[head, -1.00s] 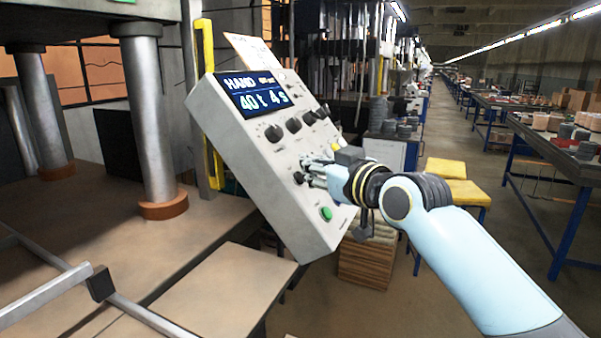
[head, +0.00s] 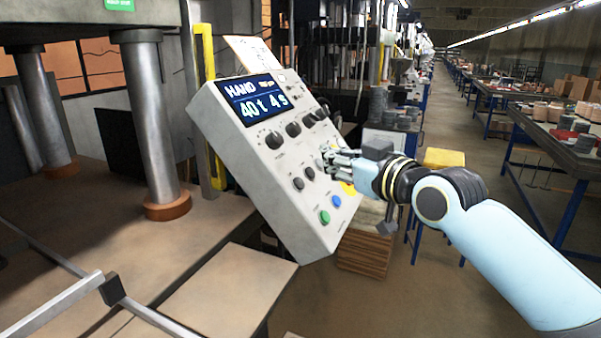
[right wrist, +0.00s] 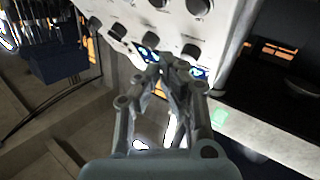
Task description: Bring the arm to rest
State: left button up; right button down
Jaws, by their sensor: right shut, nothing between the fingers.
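My right arm (head: 500,245) reaches in from the lower right in the head view. My right gripper (head: 328,160) is shut and empty, in front of the right side of the tilted grey control panel (head: 250,165). In the right wrist view the shut fingertips (right wrist: 168,66) overlap the panel's lower part, with knobs above them; whether they touch it I cannot tell. The panel's lit screen (head: 253,97) reads "HAND 40 t 4 s". A green button (head: 324,217) and a blue button (head: 336,201) show below the gripper. My left gripper is not in view.
A press with steel columns (head: 150,125) stands at the left. A flat plate (head: 225,290) lies in front of it. A wooden stack (head: 366,252) and a yellow stool (head: 444,158) stand behind my right arm. Workbenches line the right, beside an open aisle.

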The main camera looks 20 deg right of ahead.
dwell(0.5)
jog(key=s+a+f+g+h, duration=0.1)
jog(key=s+a+f+g, duration=0.1)
jog(key=s+f+g, duration=0.65)
jog(key=s+d+f+m+g+h, duration=0.15)
jog(key=s+f, duration=0.25)
jog(key=s, duration=0.8)
jog(key=s+f+m+g+h, duration=0.1)
jog(key=s+f+g, duration=0.25)
jog(key=s, duration=0.75)
jog(key=s+d+f+g+b, duration=0.15)
jog(key=f+b, duration=0.45)
jog(key=f, duration=1.5)
jog(key=s+d+f+b, duration=0.15)
jog(key=f+b, duration=0.55)
jog(key=f, duration=1.4)
jog(key=s+f+b, duration=0.8)
jog(key=s+f, duration=1)
jog(key=f, duration=0.4)
jog(key=shift+d+m+g, duration=0.15)
jog(key=shift+m+g, duration=0.25)
jog(key=shift+m, duration=0.05)
jog(key=shift+s, duration=0.1)
